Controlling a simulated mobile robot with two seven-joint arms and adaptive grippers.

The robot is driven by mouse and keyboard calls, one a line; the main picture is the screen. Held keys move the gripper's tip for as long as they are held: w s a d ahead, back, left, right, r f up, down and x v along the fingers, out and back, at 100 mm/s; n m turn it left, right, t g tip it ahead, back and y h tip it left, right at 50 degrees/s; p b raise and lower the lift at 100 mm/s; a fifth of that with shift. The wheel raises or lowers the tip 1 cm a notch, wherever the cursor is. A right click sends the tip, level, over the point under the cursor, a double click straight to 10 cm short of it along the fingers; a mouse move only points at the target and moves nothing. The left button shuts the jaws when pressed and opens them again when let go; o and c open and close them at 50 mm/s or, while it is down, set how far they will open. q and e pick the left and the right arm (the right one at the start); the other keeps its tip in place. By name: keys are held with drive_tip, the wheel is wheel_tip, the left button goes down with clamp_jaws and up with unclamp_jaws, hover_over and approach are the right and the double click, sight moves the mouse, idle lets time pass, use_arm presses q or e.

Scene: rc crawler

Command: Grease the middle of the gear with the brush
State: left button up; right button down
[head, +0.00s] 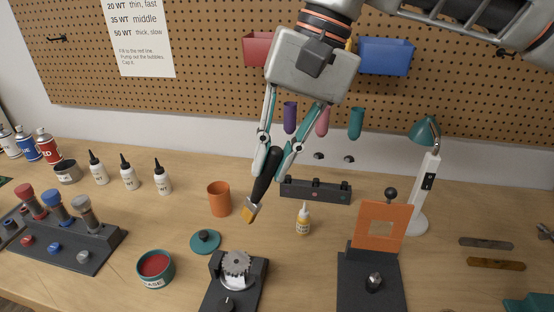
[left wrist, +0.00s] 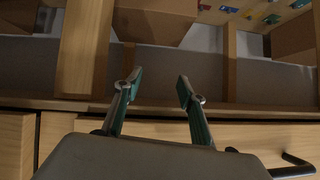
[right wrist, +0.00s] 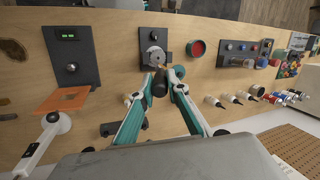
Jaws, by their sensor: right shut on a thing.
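My right gripper (head: 270,162) is shut on the black handle of the brush (head: 263,177) and holds it above the table, tilted, with its tan bristles pointing down. The silver gear (head: 237,263) sits on a dark stand at the front middle, below and left of the bristles and apart from them. An open tin of red grease (head: 155,267) stands left of the gear. Its teal lid (head: 205,241) lies behind. In the right wrist view the brush (right wrist: 160,86) points toward the gear (right wrist: 154,56). My left gripper (left wrist: 160,90) is open and empty, facing drawers and shelves.
An orange cup (head: 219,198) and a small yellow-labelled bottle (head: 303,218) stand near the brush. A dark stand with an orange plate (head: 380,226) is right of the gear. A teal lamp (head: 424,172) stands behind it. White bottles and a row of shock absorbers (head: 62,221) are at left.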

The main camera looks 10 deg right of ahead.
use_arm(q)
wheel_tip(320, 180, down, 6)
drive_tip(key=s+b, duration=0.1)
drive_tip(key=b, duration=0.3)
drive_tip(key=shift+f+b, duration=0.2)
drive_tip(key=shift+b, duration=0.2)
drive_tip(key=shift+r, duration=0.3)
